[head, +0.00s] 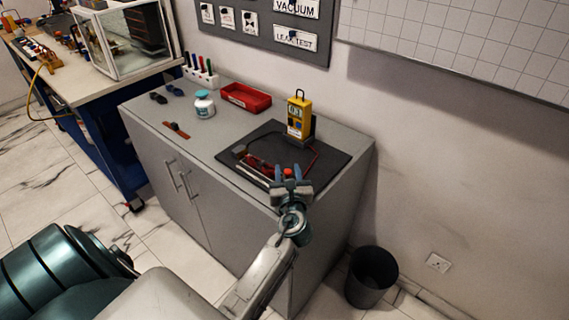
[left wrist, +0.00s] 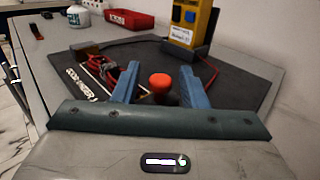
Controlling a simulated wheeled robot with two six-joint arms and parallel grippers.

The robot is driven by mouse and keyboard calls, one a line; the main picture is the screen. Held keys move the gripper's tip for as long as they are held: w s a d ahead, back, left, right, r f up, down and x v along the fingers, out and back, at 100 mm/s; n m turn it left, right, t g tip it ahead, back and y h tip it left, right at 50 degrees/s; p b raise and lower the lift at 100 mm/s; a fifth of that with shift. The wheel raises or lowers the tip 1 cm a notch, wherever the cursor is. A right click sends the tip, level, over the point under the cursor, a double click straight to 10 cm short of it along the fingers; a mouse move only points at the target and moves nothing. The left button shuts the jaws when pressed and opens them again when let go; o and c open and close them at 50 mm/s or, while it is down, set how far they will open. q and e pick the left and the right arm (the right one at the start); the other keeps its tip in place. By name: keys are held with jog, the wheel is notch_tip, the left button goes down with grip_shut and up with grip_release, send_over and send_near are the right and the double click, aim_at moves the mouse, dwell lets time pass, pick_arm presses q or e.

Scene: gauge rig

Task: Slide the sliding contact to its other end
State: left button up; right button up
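The sliding contact shows as a red knob (head: 288,172), near the front right end of a rod-like rail (head: 256,174) on a dark mat (head: 333,163). In the left wrist view the red knob (left wrist: 160,81) stands between the two blue fingers of my left gripper (left wrist: 159,92). The fingers are open, with a gap on each side of the knob. In the head view my left gripper (head: 290,183) is at the mat's front edge and hides the rail's near end. A brown block (head: 239,152) sits at the rail's far left end. My right gripper is not in view.
A yellow meter (head: 299,117) stands behind the rail, with red leads (head: 318,153) lying on the mat. A red tray (head: 246,97) and a white jar (head: 204,105) stand farther back on the grey cabinet (head: 190,129). A dark bin (head: 371,276) is on the floor at right.

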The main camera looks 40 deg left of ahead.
pick_arm(q)
jog(key=shift+w+a, duration=0.15)
jog(key=shift+w, duration=0.1)
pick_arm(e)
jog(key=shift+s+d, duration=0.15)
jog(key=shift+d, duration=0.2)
pick_arm(q)
jog(key=shift+s+r, duration=0.1)
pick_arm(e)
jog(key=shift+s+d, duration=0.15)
